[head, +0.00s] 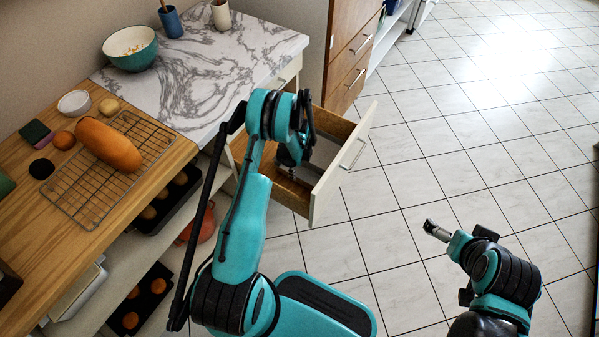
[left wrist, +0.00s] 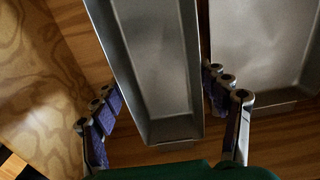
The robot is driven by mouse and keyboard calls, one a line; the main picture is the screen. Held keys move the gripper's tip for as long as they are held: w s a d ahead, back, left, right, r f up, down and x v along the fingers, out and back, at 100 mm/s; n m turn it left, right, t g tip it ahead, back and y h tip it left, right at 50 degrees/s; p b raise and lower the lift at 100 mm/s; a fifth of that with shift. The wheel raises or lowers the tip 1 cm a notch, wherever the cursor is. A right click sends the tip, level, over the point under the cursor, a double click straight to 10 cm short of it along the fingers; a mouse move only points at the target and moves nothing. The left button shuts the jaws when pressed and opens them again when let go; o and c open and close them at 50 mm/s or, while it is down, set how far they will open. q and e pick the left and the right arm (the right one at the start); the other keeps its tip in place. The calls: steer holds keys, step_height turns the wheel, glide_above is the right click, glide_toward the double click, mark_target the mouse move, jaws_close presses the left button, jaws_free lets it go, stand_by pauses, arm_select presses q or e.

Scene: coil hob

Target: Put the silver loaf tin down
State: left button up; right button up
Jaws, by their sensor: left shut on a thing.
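The silver loaf tin (left wrist: 160,60) is long and narrow and lies between the fingers of my left gripper (left wrist: 165,105) in the left wrist view. The gripper is shut on it. In the head view my left arm reaches down into the open drawer (head: 345,160), and its wrist mostly hides the tin. The wooden drawer floor shows close below the tin; I cannot tell whether they touch. My right gripper (head: 437,232) is out over the floor, away from the drawer; whether it is open or shut is unclear.
A second, wider silver tin (left wrist: 262,45) lies close to the right of the held tin. The marble counter (head: 230,60) is above the drawer. A bread loaf (head: 108,145) lies on a wire rack (head: 75,195) at left. The tiled floor at right is clear.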

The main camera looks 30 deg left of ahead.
mark_target(300, 171)
arm_select(q)
step_height(300, 171, down, 3)
steer(key=shift+r+b, duration=0.15)
steer(key=shift+b, duration=0.2)
steer(key=shift+r, duration=0.1)
steer(key=o, duration=1.2)
steer(key=shift+o, duration=0.2)
